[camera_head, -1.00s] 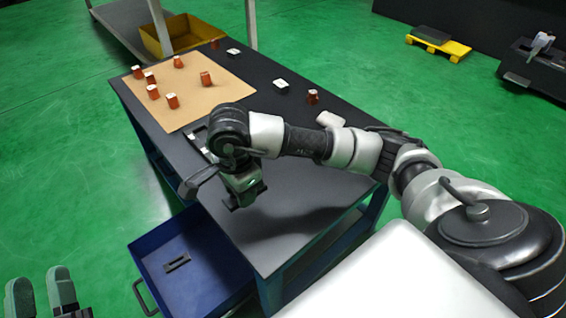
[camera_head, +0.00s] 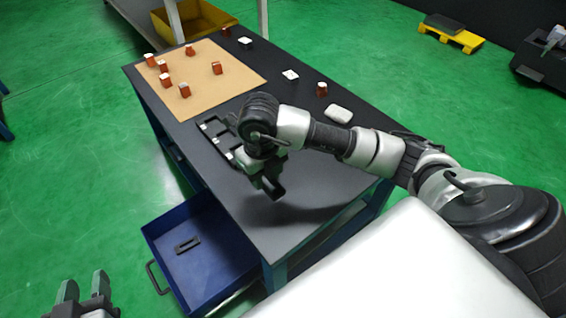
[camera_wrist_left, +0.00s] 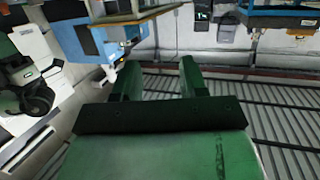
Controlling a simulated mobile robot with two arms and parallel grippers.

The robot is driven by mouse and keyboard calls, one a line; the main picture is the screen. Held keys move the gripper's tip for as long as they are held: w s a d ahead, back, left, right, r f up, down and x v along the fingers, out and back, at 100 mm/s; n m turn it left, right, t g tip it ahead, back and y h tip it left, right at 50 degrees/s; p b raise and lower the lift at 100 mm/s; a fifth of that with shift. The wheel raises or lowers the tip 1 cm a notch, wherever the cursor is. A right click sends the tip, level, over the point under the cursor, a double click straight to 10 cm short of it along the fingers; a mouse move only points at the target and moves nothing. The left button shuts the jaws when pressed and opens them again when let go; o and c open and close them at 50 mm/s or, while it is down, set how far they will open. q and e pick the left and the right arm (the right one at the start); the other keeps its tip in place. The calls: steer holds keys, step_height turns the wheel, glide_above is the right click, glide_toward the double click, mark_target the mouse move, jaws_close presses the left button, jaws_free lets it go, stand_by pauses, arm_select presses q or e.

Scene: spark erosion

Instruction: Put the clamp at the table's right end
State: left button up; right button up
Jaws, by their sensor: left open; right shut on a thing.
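My right gripper (camera_head: 266,180) hangs low over the near part of the black table (camera_head: 330,182), pointing down. It is shut on a small dark piece, which I take for the clamp; its shape is mostly hidden by the wrist and dark against the tabletop. I cannot tell if it touches the table. My left gripper (camera_head: 84,292) is open and empty at the bottom left, away from the table. Its two green fingers (camera_wrist_left: 160,82) stand apart in the left wrist view, with nothing between them.
A black slotted tray (camera_head: 212,128) lies beside a tan mat (camera_head: 222,88) holding several red-brown blocks. White-topped pieces and a white block (camera_head: 339,113) lie along the far edge. An open blue drawer (camera_head: 218,258) below holds a black slotted part (camera_head: 187,244). The near tabletop is mostly clear.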

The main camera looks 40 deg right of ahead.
steer(key=b, duration=0.2)
glide_above(280, 180)
steer(key=f, duration=0.4)
steer(key=shift+s+a+f, duration=0.1)
steer(key=shift+a+f, duration=0.1)
steer(key=shift+f, duration=0.05)
steer(key=shift+d+f, duration=0.1)
steer(key=shift+d, duration=0.1)
step_height(280, 180, down, 4)
steer(key=shift+r+b, duration=0.15)
steer(key=shift+b, duration=0.65)
arm_select(q)
step_height(280, 180, up, 11)
steer(key=s+d+t+h, duration=0.1)
steer(key=s+t+h, duration=0.1)
steer(key=t, duration=0.8)
steer(key=shift+s+d+t+h, duration=0.15)
steer(key=shift+d+t+h, duration=0.15)
steer(key=shift+h, duration=0.4)
arm_select(e)
steer(key=shift+f, duration=0.2)
steer(key=o, duration=1.1)
arm_select(q)
steer(key=shift+s+r+h, duration=0.15)
steer(key=shift+h, duration=0.15)
